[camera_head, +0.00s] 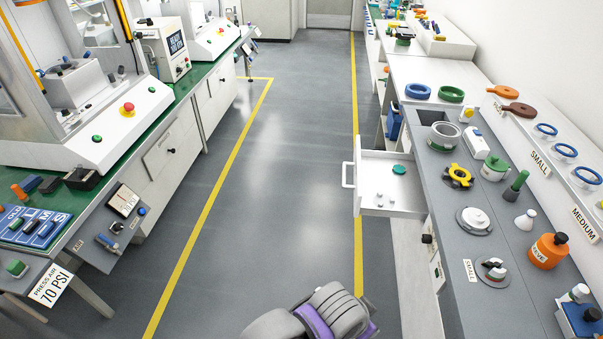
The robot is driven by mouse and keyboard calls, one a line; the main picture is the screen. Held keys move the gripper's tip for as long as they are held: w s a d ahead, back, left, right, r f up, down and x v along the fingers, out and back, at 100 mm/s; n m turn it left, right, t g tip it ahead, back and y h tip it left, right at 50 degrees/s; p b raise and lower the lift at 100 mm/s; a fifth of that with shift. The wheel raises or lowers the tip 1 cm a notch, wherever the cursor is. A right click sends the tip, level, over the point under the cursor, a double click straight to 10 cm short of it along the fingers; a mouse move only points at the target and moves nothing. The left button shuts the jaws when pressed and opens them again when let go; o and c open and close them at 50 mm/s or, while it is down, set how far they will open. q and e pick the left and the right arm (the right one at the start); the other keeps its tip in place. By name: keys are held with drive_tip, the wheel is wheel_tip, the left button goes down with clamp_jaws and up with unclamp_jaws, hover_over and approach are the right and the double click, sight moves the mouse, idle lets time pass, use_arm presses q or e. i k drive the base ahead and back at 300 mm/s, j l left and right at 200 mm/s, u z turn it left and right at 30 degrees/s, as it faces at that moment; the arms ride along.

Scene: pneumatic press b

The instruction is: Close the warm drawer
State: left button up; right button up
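A white drawer (375,203) stands pulled out from the right-hand counter into the aisle. Its bar handle (345,174) faces left, towards the aisle. Grey and purple links of one of my arms show at the bottom middle, well below and apart from the drawer. No gripper fingers can be seen.
The right counter (445,240) holds a yellow ring (457,176), a metal pot (443,136) and an orange container (548,251). The left bench carries a machine with a red button (127,107). The grey floor (290,150) between is clear, with yellow lines.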

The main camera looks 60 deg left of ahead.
sight(395, 176)
drive_tip(key=j+u, duration=0.2)
drive_tip(key=u, duration=0.15)
drive_tip(key=i+j+u, duration=0.1)
drive_tip(key=u, duration=0.25)
drive_tip(key=j+u, duration=0.25)
drive_tip(key=u, duration=0.15)
drive_tip(key=i+j, duration=0.35)
drive_tip(key=j, duration=0.15)
drive_tip(key=i+j+z, duration=0.15)
drive_tip(key=i+z, duration=0.15)
drive_tip(key=i+j+z, duration=0.35)
drive_tip(key=i+l, duration=0.1)
